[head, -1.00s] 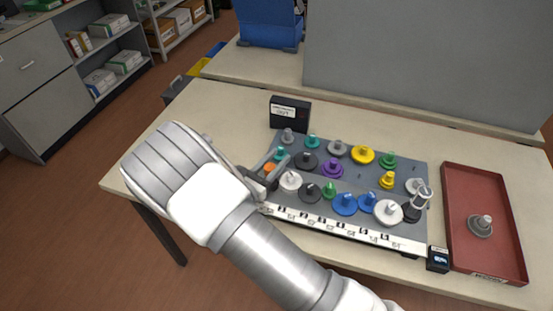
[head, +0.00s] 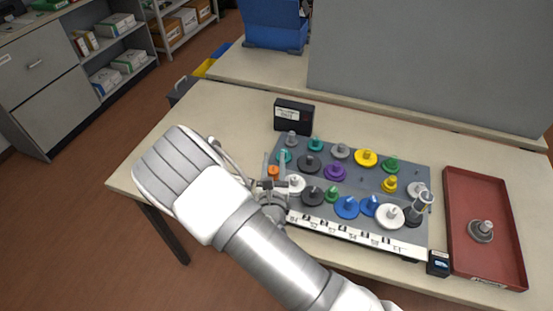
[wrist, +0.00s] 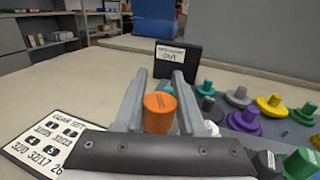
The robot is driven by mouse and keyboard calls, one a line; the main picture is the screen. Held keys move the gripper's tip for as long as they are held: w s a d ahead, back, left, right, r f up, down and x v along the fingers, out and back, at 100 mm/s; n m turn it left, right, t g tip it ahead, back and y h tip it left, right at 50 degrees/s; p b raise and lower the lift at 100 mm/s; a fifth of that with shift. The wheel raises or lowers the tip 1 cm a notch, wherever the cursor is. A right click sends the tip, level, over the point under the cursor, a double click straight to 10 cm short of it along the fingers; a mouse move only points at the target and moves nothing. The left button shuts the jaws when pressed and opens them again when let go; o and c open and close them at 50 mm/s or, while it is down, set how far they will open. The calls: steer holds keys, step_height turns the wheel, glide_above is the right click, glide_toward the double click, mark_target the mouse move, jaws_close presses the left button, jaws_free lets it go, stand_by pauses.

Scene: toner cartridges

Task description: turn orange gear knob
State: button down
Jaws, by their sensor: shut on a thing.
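The orange gear knob (wrist: 160,112) stands between the two fingers of my gripper (wrist: 158,100) in the wrist view. The knob's top shows, and its base is hidden by my gripper. In the head view the orange knob (head: 273,172) is at the left end of the grey gear board (head: 350,180), with my gripper (head: 273,178) around it. My gripper is shut on the knob.
Gears in several colours crowd the board right of the knob, with a white gear (head: 296,184) closest. A black box (head: 294,115) with a label stands behind. A red tray (head: 456,225) holding a grey gear (head: 481,231) lies at right.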

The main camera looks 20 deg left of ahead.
steer(key=shift+s+a+n+g+y+p, duration=0.15)
steer(key=shift+n+g+y+p, duration=0.35)
steer(key=shift+n+y, duration=0.75)
steer(key=shift+a+y, duration=0.1)
steer(key=shift+y, duration=0.35)
steer(key=c, duration=0.5)
jaws_free()
steer(key=shift+s, duration=0.1)
